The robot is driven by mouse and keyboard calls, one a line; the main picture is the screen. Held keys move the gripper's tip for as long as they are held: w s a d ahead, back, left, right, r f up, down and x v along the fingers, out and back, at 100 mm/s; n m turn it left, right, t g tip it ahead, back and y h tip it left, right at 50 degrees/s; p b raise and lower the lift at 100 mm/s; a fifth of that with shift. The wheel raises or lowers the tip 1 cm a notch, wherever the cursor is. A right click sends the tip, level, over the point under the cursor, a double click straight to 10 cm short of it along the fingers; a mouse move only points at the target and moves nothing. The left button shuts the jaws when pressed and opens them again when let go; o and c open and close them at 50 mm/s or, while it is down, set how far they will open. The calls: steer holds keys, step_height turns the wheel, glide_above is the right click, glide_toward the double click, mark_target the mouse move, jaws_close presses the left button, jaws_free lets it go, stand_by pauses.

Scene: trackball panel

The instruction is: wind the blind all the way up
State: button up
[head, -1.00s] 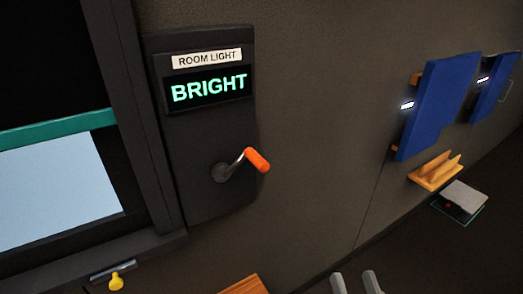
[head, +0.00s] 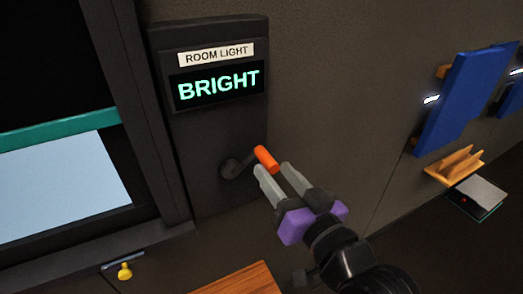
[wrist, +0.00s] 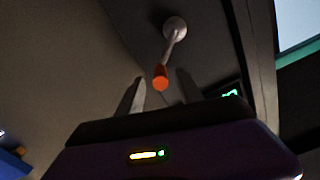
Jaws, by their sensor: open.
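The crank has a grey arm and an orange handle (head: 266,158). It is mounted on a dark panel (head: 205,125) below a "ROOM LIGHT" label and a display reading "BRIGHT". The handle points out to the upper right of its hub. My gripper (head: 272,169) is open, its grey fingers at the handle, one on either side as far as I see. In the wrist view the handle's orange end (wrist: 160,78) shows between the fingertips; contact cannot be told. The blind's teal bottom rail (head: 55,130) crosses the window, with dark above it and a pale pane (head: 65,185) below.
A yellow knob (head: 125,271) sits under the window frame. A wooden surface (head: 240,281) is low at the bottom. Blue panels (head: 468,100), a wooden holder (head: 455,165) and a grey box (head: 478,197) are to the right. The wall between is clear.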

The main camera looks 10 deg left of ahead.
mark_target(263, 155)
steer(key=p+x, duration=0.1)
steer(key=x, duration=0.6)
jaws_close()
steer(key=shift+w+d+f, duration=0.15)
steer(key=shift+d, duration=0.05)
stand_by(1.2)
